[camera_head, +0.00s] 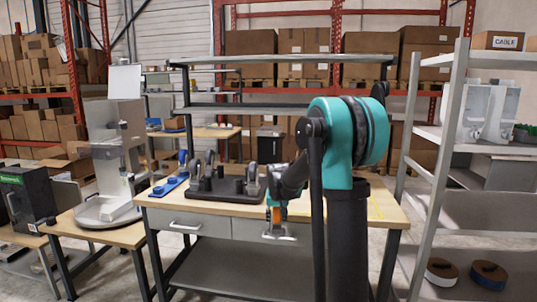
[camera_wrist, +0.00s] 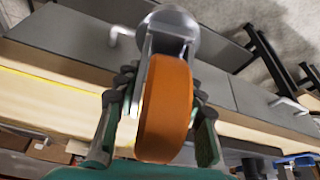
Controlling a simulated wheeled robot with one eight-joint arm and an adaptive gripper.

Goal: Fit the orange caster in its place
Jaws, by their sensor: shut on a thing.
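The orange caster (camera_head: 276,217) hangs in front of the workbench, below its top edge, near the drawers. In the wrist view the caster (camera_wrist: 165,108) shows its orange wheel between my fingers and its metal fork and round plate pointing away from me. My gripper (camera_head: 277,204) is shut on the wheel; its fingers show on both sides in the wrist view (camera_wrist: 163,120). A dark holder (camera_head: 213,196) on the workbench carries several grey-wheeled casters (camera_head: 252,178). Its right end is close to my arm, and I cannot make out an empty place in it.
The wooden workbench (camera_head: 350,207) has two grey drawers (camera_head: 204,222) with protruding handles. Blue parts (camera_head: 168,187) lie left of the holder. A metal shelf (camera_head: 432,165) stands close on the right, a side table with a white machine (camera_head: 110,160) on the left.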

